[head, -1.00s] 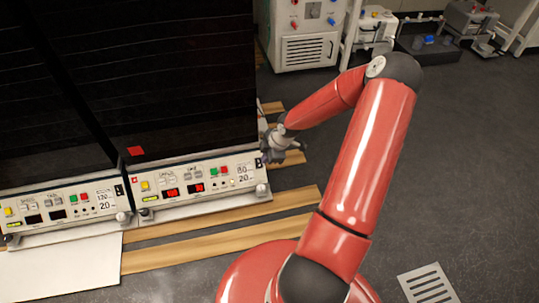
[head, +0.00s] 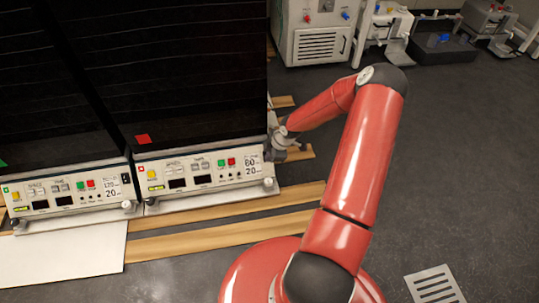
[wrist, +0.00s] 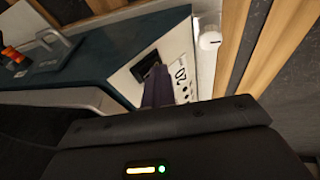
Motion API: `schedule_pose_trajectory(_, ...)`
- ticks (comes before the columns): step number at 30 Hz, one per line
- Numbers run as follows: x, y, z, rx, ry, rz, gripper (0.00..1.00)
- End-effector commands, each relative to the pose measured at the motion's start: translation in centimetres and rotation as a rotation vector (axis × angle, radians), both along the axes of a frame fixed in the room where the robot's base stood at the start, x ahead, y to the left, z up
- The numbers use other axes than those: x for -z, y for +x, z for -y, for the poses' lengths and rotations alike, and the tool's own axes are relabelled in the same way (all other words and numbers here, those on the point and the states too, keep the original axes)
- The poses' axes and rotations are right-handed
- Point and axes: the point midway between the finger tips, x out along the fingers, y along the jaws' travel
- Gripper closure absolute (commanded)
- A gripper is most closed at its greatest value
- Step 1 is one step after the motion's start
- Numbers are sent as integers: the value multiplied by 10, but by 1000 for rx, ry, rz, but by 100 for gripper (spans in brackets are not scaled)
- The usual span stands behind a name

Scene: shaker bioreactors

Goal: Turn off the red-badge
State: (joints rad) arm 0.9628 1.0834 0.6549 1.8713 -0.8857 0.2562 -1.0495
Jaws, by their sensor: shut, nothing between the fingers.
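The red badge (head: 143,140) is on the dark front of the right-hand shaker, above its white control panel (head: 215,185). Both number displays on this panel (head: 177,183) are dark. My gripper (wrist: 157,88) is at the right end of the panel, with its fingers shut and empty. In the wrist view the fingertips are at a black switch (wrist: 146,66) on the white panel face. I cannot tell whether they touch it. In the head view the fingers are mostly hidden by my wrist and the panel's end.
A second shaker stands close on the left, with a green badge (head: 3,163) and a similar panel (head: 65,192). White lab machines (head: 312,30) stand at the back. Wooden slats (head: 230,210) lie below the panels. The grey floor at right is open.

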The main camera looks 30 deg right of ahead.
Motion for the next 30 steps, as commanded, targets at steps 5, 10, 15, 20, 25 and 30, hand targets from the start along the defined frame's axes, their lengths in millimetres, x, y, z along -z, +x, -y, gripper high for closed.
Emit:
schedule_pose_trajectory(5, 1, 1, -1, -1, 1, 3, 100)
schedule_pose_trajectory(10, -2, 1, -1, 0, 1, 3, 100)
schedule_pose_trajectory(15, -11, 1, 0, 0, 1, 3, 100)
schedule_pose_trajectory(20, -16, 1, 0, 1, 2, 2, 100)
schedule_pose_trajectory(25, -15, 1, 0, 1, 1, 2, 100)
schedule_pose_trajectory(30, -16, 1, -1, 0, 1, 1, 100)
